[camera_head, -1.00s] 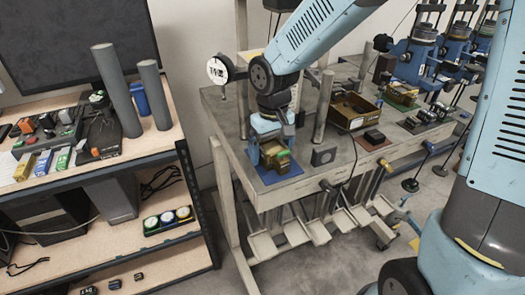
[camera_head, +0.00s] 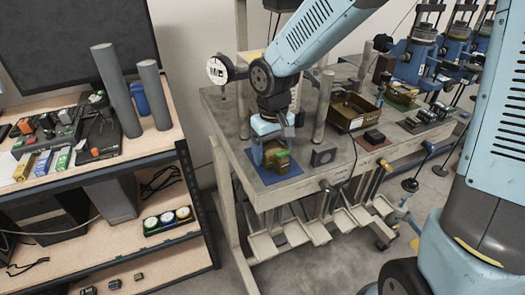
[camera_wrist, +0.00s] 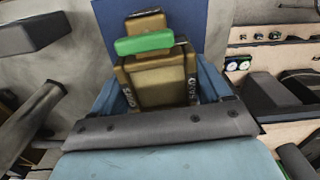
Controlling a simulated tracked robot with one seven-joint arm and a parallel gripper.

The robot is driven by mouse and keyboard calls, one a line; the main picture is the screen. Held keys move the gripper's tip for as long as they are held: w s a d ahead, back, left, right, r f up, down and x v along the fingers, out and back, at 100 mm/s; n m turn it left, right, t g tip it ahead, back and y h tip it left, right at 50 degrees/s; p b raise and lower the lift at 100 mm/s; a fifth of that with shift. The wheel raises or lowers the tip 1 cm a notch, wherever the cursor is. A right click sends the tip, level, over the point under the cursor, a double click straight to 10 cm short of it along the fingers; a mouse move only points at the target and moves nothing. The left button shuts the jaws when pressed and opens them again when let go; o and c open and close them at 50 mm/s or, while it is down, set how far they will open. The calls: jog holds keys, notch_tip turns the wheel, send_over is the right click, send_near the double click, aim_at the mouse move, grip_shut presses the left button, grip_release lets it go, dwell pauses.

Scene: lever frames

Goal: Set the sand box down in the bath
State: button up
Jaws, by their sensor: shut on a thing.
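The sand box, brass-coloured with a green bar on top (camera_head: 280,162), is at the front left of the grey bench, over a blue mat (camera_head: 262,176). My gripper (camera_head: 272,154) points down around it and is shut on it. In the wrist view the box (camera_wrist: 158,84) sits between my blue fingers, with its lower part hidden by my gripper. I cannot tell whether it touches the mat. The likely bath, an open brass-coloured tray (camera_head: 341,117), stands on the bench to the right of my gripper.
A grey post (camera_head: 323,106) stands between my gripper and the tray, with a small dark block (camera_head: 323,157) in front. A red-brown mat with a black block (camera_head: 374,136) lies front right. Blue presses (camera_head: 413,62) stand behind.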

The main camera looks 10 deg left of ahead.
jog(key=shift+a, duration=0.1)
jog(key=shift+c, duration=0.6)
jog(key=shift+w+r, duration=0.15)
jog(key=shift+r, duration=3.65)
